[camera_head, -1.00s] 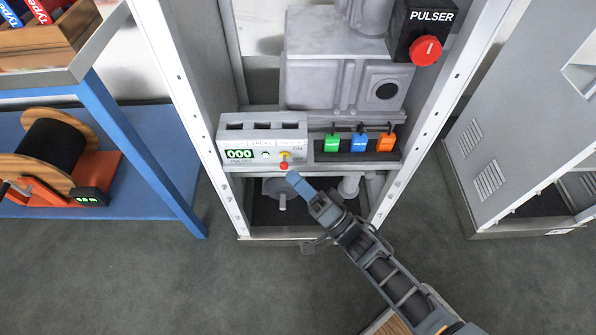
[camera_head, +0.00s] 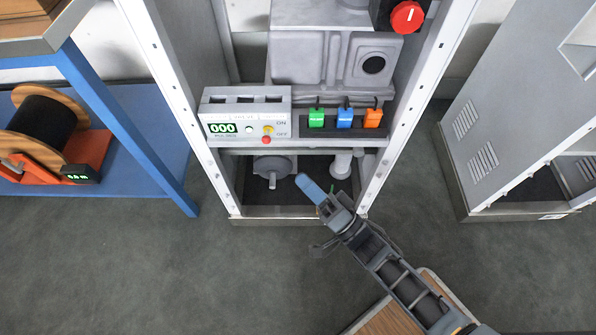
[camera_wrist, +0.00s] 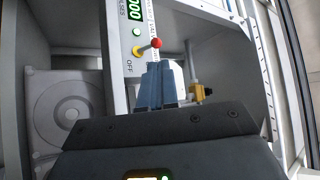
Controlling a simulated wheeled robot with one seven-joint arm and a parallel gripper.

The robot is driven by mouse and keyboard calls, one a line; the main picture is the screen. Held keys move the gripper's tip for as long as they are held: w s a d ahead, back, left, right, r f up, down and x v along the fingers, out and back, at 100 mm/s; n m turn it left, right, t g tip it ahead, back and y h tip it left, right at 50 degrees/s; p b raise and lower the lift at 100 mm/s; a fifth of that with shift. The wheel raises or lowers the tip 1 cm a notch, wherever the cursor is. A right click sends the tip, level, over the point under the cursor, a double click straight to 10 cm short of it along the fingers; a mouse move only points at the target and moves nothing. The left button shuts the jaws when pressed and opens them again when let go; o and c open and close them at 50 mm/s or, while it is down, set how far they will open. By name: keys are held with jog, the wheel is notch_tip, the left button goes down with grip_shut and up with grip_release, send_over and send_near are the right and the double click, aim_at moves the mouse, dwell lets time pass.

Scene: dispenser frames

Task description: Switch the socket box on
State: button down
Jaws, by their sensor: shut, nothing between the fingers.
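The socket box (camera_head: 240,107) is a light grey unit on the cabinet shelf, with a green display reading 000 and a white button. Its toggle switch (camera_head: 267,134) has a yellow base and a red-tipped lever, between the ON and OFF labels. The lever tilts down toward OFF. In the wrist view the switch (camera_wrist: 149,47) shows just beyond my fingertips, near the OFF label. My gripper (camera_head: 302,181) has blue fingers, shut and empty, below and to the right of the switch in the head view. They look apart from the lever.
Green, blue and orange plugs (camera_head: 344,117) stand in a black strip right of the box. A grey machine (camera_head: 330,50) and red pulser knob (camera_head: 407,17) are above. The cabinet's right post (camera_head: 408,115) stands close to my arm. A blue bench (camera_head: 120,120) is at left.

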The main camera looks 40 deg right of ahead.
jog(key=v, duration=0.5)
jog(key=shift+s+r, duration=0.25)
jog(key=shift+s, duration=0.3)
jog(key=s+a+r+n+g+h, duration=0.1)
jog(key=s+r+n+g+h, duration=0.65)
jog(key=s+r, duration=1.35)
notch_tip(320, 180, up, 14)
jog(key=n+y+p, duration=0.1)
jog(key=n+p, duration=0.1)
jog(key=p, duration=1.3)
jog(key=shift+w, duration=0.2)
jog(key=shift+r+y, duration=0.1)
jog(key=shift+y, duration=0.15)
